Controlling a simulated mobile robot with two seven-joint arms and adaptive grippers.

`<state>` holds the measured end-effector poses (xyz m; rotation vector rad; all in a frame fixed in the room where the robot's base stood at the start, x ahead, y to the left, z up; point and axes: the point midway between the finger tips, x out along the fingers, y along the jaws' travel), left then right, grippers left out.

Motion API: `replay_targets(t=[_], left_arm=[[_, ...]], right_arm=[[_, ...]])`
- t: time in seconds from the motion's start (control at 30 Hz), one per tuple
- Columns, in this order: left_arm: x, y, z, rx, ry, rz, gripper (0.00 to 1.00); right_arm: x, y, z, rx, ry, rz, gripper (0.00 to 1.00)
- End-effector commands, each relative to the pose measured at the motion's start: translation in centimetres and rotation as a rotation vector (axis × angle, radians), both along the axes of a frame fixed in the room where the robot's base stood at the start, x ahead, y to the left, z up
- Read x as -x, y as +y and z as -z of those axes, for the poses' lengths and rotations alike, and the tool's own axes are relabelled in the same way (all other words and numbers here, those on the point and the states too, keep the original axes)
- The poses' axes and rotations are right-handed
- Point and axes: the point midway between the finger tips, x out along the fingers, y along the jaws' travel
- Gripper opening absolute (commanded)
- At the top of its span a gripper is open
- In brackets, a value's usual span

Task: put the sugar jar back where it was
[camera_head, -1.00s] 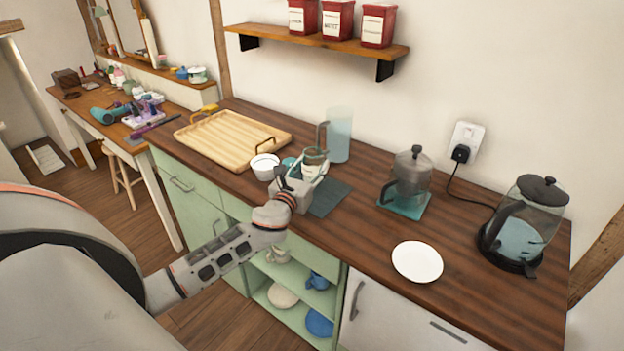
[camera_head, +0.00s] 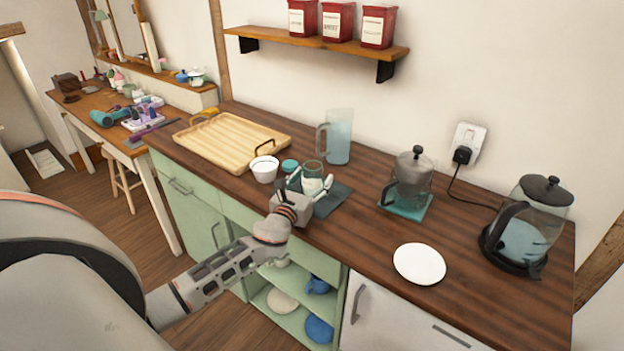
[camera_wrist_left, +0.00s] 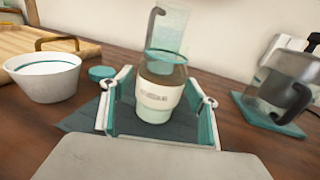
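The sugar jar (camera_head: 312,176), a clear glass jar with a pale label band, stands upright on a dark slate mat (camera_head: 334,202) on the wooden counter. In the left wrist view the jar (camera_wrist_left: 160,97) is between the fingers of my left gripper (camera_wrist_left: 162,108). A gap shows on each side, so the fingers are open around it. In the head view my left gripper (camera_head: 309,190) reaches in from the front, low beside the jar. My right gripper is not in view.
A white bowl (camera_head: 264,169) and a small teal round item (camera_head: 290,166) stand left of the jar. A glass pitcher (camera_head: 339,137) is behind it. A wooden tray (camera_head: 225,141), a coffee pot (camera_head: 410,180), a white plate (camera_head: 419,264) and a kettle (camera_head: 530,225) share the counter.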

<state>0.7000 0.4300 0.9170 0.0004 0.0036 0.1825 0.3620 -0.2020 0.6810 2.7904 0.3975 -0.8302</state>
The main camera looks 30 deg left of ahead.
Motion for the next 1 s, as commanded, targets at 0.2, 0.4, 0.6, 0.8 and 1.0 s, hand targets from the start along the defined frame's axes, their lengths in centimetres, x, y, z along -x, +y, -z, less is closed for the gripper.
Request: replay_targets(t=[0.2,0.4,0.6,0.8,1.0], left_arm=[[0.0,0.0,-0.4,0.000,0.000,0.000,0.60],[2.4,-0.5,-0.2,0.000,0.002,0.002,0.60],[6.5,-1.2,-0.2,-0.001,0.002,0.001,0.60],[9.8,-1.8,-0.2,0.000,0.002,0.000,0.60],[11.5,-2.1,-0.3,0.000,0.000,0.000,0.60]], right_arm=[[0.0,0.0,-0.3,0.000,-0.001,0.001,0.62],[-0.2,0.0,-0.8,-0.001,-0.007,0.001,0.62],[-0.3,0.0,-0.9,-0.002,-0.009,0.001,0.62],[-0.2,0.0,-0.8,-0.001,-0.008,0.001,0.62],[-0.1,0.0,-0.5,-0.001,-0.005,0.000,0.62]])
